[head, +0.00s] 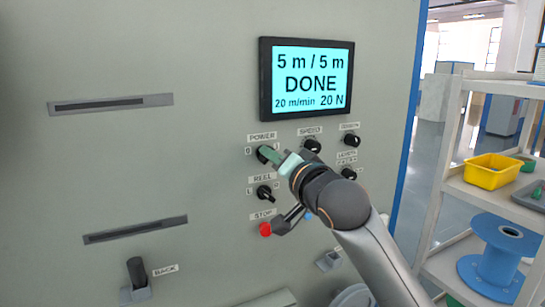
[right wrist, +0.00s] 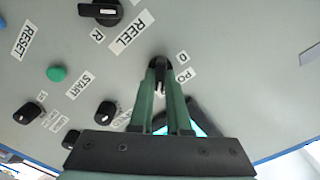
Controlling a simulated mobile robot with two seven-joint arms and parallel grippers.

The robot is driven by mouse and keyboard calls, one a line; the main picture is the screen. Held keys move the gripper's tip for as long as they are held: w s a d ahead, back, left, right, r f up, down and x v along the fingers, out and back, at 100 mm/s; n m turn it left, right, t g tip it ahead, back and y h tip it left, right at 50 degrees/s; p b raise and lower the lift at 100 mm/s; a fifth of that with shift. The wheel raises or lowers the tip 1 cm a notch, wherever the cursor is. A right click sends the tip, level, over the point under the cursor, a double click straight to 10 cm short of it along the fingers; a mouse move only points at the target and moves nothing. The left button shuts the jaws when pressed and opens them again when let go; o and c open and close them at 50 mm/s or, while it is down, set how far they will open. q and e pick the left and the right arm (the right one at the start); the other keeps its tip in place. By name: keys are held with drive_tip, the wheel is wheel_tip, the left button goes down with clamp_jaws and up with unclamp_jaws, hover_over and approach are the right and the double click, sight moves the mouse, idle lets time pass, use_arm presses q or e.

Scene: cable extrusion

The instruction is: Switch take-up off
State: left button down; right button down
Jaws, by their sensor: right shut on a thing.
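The take-up's grey control panel (head: 200,60) fills much of the head view. Its black POWER knob (head: 262,155) is below the screen, with a "0" label at its left. My right gripper (head: 270,154) is shut on this knob; its green fingers hide part of it. In the right wrist view, the two fingers (right wrist: 160,82) lie on either side of the knob (right wrist: 158,61), near a "0" label. The screen (head: 306,79) reads "5 m / 5 m DONE, 20 m/min 20 N". My left gripper is not in view.
The REEL knob (head: 265,192) and red STOP button (head: 265,229) sit just below. The SPEED knob (head: 312,146) and other knobs are to the right. A black lever (head: 136,273) stands at lower left. A shelf with a yellow bin (head: 492,172) is at right.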

idle(0.7)
drive_tip(key=shift+s+a+n, duration=0.1)
drive_tip(key=shift+a+n, duration=0.05)
drive_tip(key=shift+n, duration=4.35)
drive_tip(key=shift+a+n, duration=0.1)
drive_tip(key=shift+n, duration=4.4)
drive_tip(key=c, duration=0.9)
unclamp_jaws()
